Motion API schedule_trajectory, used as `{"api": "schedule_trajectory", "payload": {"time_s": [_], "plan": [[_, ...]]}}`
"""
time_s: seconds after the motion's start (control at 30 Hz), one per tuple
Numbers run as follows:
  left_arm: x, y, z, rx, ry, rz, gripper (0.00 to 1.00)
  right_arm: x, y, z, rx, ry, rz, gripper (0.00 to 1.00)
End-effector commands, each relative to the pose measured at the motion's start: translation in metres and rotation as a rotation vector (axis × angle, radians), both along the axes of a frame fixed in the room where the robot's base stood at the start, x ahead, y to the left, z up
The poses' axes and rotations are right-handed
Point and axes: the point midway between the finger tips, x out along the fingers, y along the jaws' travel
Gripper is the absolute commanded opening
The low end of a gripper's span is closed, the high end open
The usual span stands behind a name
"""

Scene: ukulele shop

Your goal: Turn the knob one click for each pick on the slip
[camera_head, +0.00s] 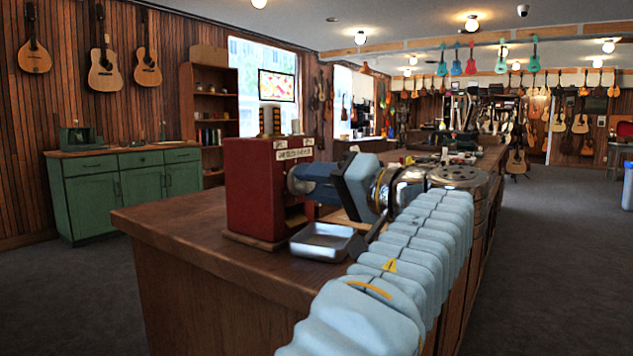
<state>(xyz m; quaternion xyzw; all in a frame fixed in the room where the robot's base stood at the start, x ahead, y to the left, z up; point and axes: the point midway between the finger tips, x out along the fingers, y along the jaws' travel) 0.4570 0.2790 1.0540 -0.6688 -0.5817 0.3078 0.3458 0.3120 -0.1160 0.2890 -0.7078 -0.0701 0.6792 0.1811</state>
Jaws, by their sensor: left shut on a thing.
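A red box-shaped machine (254,190) stands on the wooden counter. A pale strip with small dark marks (294,154) is on its upper part; I cannot read the marks or tell if it is the slip. My left gripper (297,181) reaches from the right to the machine's face and is shut. Its fingertips close on what seems to be the knob, which they hide. A shallow metal tray (322,254) sits at the machine's foot, below the gripper. My right gripper is not in view.
The brown counter (215,225) runs away to the back right, with its near left top bare. Two upright cylinders (271,121) show above the machine. A green cabinet (130,190) stands at the left wall. Open floor (545,260) lies to the right.

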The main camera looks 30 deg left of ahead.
Motion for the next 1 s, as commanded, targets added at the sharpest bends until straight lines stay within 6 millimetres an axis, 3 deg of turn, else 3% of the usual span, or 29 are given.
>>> {"api": "schedule_trajectory", "payload": {"time_s": [0.6,1.0], "plan": [[0.001,0.000,0.002,0.041,0.564,-0.001,0.05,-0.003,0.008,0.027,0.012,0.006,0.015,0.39],[0.001,0.000,0.001,0.061,0.804,0.000,0.05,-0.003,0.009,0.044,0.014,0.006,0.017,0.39]]}}
